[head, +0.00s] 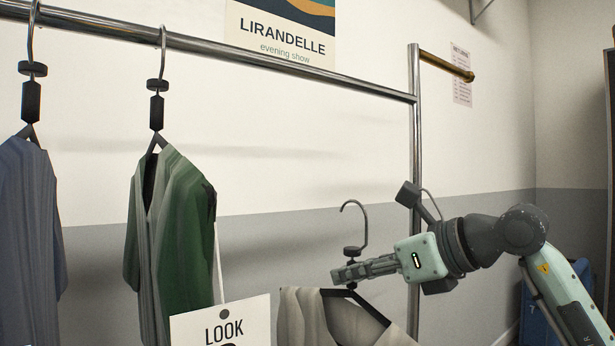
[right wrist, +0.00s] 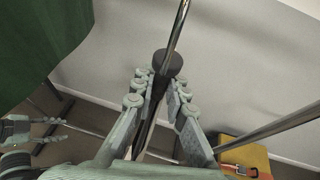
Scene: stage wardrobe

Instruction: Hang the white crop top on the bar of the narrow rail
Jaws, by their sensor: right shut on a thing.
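My right gripper (head: 352,272) is shut on the neck of a hanger, just below its dark collar (right wrist: 168,62). The hanger's hook (head: 356,215) stands up free in the air, below the bar. A pale, creamy-white top (head: 303,318) hangs from this hanger; its lower part is cut off by the picture edge. The steel bar (head: 290,66) of the rail runs from upper left to an upright post (head: 415,150). In the right wrist view, part of what looks like my left gripper (right wrist: 18,130) shows at the left edge; its jaws are unclear.
A green garment (head: 185,225) and a blue-grey one (head: 28,220) hang on the bar's left part. The bar is free between the green garment and the post. A white LOOK card (head: 222,322) stands in front. A brass peg (head: 447,66) juts out beyond the post.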

